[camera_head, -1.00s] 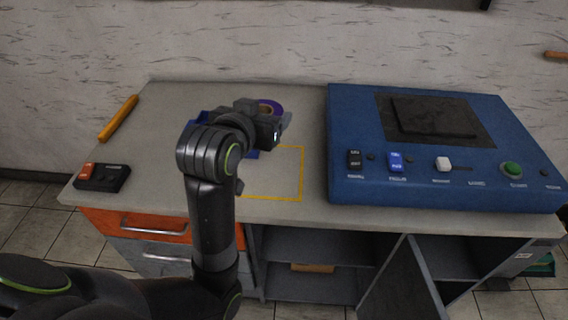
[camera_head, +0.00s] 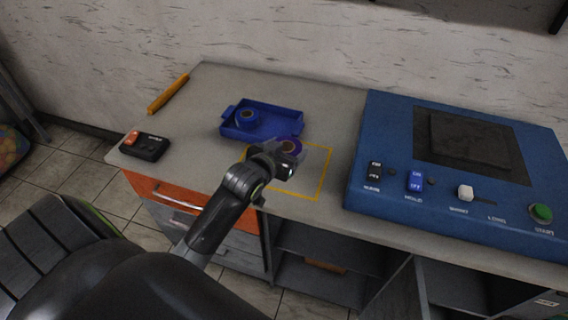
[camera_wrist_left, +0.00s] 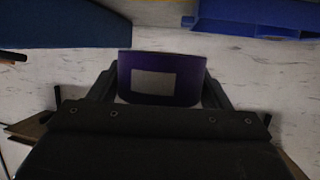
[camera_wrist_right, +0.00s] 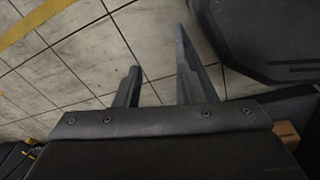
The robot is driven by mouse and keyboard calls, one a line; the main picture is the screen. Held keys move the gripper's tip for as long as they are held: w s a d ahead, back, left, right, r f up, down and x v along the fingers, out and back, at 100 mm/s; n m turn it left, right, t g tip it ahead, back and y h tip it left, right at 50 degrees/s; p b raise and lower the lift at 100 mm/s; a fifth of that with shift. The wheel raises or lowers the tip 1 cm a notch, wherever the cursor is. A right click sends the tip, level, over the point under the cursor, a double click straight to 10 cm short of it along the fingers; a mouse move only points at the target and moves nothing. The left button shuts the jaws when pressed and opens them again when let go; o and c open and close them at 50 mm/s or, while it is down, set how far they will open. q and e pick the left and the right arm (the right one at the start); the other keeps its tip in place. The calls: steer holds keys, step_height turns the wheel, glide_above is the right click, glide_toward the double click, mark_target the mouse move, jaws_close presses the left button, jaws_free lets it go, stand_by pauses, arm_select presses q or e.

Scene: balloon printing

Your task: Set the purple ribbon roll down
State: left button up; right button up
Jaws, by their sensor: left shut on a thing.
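My left gripper (camera_head: 284,158) is shut on the purple ribbon roll (camera_head: 289,147) at the back part of the yellow-outlined square (camera_head: 323,180) on the table. In the left wrist view the purple roll (camera_wrist_left: 160,82) shows a pale label and sits between both fingers. The gripper hides part of the roll in the head view, and I cannot tell whether the roll touches the tabletop. My right gripper (camera_wrist_right: 158,52) is open and empty above the tiled floor; it is not seen in the head view.
A blue tray (camera_head: 285,108) holding a blue roll (camera_head: 247,117) stands just behind the square. The blue machine (camera_head: 385,150) with switches fills the table's right. A black box (camera_head: 146,147) with an orange switch and an orange stick (camera_head: 168,94) lie left.

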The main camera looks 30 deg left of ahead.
arm_select(q)
step_height(320, 180, down, 9)
stand_by(0.4)
steer(key=shift+f, duration=0.15)
steer(key=o, duration=1)
